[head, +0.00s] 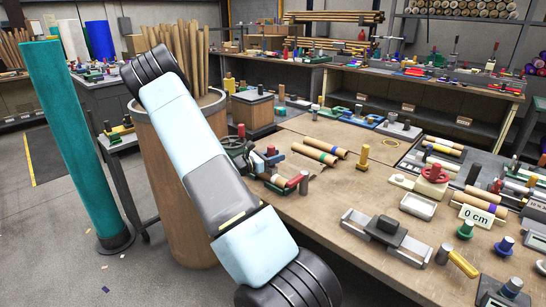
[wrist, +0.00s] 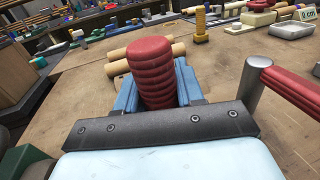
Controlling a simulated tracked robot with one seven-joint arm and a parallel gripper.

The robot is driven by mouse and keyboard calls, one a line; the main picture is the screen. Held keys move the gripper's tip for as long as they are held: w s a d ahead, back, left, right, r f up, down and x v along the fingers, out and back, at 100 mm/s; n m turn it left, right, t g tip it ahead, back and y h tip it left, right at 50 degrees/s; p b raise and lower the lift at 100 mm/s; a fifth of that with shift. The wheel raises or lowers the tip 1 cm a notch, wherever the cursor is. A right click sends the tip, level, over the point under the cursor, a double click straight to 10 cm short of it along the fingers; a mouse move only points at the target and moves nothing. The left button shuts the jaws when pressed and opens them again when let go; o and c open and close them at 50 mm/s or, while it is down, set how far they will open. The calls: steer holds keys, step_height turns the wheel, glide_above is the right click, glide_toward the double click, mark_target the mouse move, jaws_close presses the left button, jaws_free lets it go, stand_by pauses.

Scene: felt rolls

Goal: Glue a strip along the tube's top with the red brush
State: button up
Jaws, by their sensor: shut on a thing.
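My gripper (wrist: 156,88) shows in the wrist view, its two blue jaws shut on a red ribbed handle, which I take for the red brush (wrist: 152,72). The handle stands up between the jaws; its bristle end is hidden. Two tan tubes lie on the bench just beyond the handle in the wrist view, a nearer tube (wrist: 116,68) and a farther one (wrist: 122,53), both partly covered by it. In the head view the tan tubes (head: 315,153) lie right of my arm, with dark bands near their ends. I cannot see any glue strip on them.
A red roller on a grey post (wrist: 292,88) stands close right of my gripper. A yellow post (wrist: 201,25) stands beyond the tubes. In the head view, a sliding metal fixture (head: 385,232) and a "0 cm" block (head: 478,215) are on the bench. Bare wood (head: 310,210) lies in front.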

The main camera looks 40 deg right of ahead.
steer(key=shift+s, duration=0.1)
steer(key=shift+s+d+r, duration=0.1)
steer(key=shift+s, duration=1.45)
steer(key=shift+s, duration=0.15)
steer(key=shift+s+d, duration=0.1)
steer(key=shift+s, duration=1.4)
steer(key=shift+w, duration=0.1)
steer(key=shift+w, duration=1.55)
steer(key=shift+w, duration=0.1)
